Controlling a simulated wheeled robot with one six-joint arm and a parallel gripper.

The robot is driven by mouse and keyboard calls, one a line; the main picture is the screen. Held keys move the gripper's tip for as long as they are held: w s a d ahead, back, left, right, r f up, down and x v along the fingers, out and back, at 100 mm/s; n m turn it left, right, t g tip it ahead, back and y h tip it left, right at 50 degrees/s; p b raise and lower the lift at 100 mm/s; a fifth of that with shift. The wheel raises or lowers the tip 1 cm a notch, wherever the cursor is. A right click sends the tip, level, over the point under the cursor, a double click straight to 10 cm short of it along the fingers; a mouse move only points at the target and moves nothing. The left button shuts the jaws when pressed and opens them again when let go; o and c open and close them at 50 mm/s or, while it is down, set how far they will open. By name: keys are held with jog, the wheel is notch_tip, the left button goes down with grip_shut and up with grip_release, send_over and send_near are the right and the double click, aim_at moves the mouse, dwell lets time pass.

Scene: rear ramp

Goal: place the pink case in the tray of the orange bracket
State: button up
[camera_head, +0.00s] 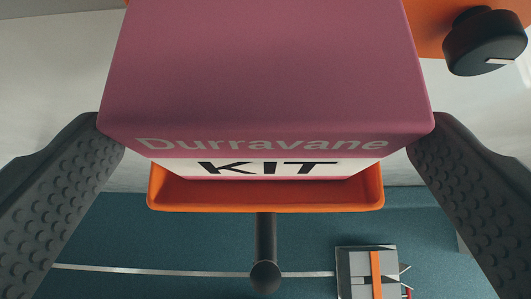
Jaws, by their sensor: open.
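The pink case (265,75) fills the upper middle of the view, with "Durravane" and "KIT" lettering on its near side. The orange bracket's tray (265,197) shows below it, with its front lip and side edges visible. The case appears to sit in the tray, but its underside is hidden. My gripper (266,135) is open, with one dark textured finger on each side of the case. The fingertips are close to the case's left and right edges; I cannot tell whether they touch it.
A black knob (485,41) sits at the upper right on an orange part. A dark post with a round end (265,277) is below the tray. A grey box with an orange strap (367,272) is on the teal floor (180,240) at the lower right.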

jog(key=v, duration=0.7)
jog(key=shift+s+r, duration=0.2)
jog(key=shift+s, duration=0.1)
jog(key=s+f+t, duration=0.3)
jog(key=s+f, duration=0.6)
jog(key=s, duration=0.5)
jog(key=s+f+t, duration=0.3)
jog(key=s+f, duration=0.6)
jog(key=s, duration=0.4)
jog(key=shift+s+f, duration=0.35)
jog(key=shift+s, duration=0.05)
